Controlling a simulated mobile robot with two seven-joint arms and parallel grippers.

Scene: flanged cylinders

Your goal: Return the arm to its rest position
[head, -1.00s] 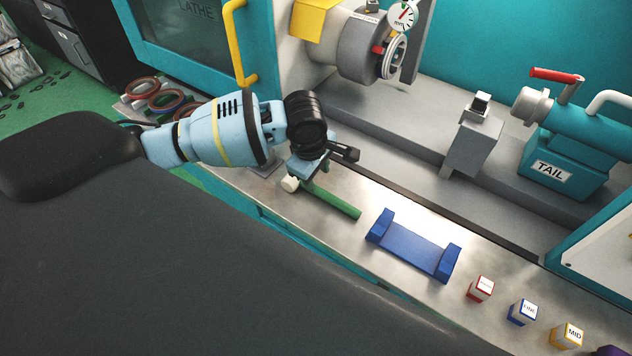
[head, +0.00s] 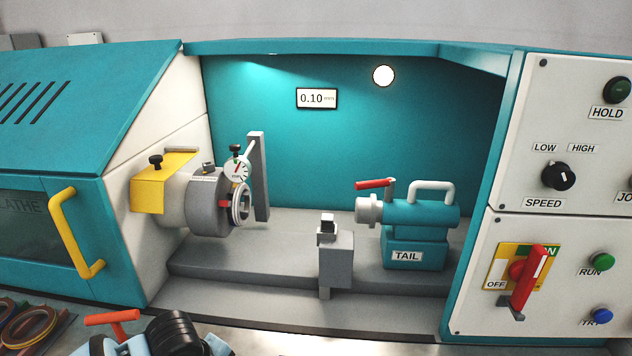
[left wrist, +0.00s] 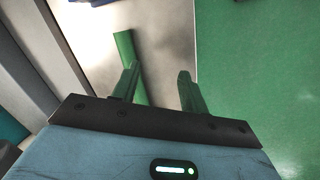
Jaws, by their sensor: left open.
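My left arm (head: 175,335) shows only at the bottom edge of the head view, where its blue and black parts are cut off. My left gripper (left wrist: 158,78) is seen from above in the left wrist view. Its two fingers are apart, with nothing between them. A green bar (left wrist: 123,46) lies on the pale counter beyond the left finger; I cannot tell its exact distance from the finger. My right gripper is in neither view.
The lathe has a chuck (head: 213,202), a tool post (head: 336,258) and a teal tailstock (head: 415,245). A yellow door handle (head: 76,235) is at left, a red switch lever (head: 528,280) at right. Rings (head: 30,325) lie lower left. Green floor (left wrist: 265,80) borders the counter.

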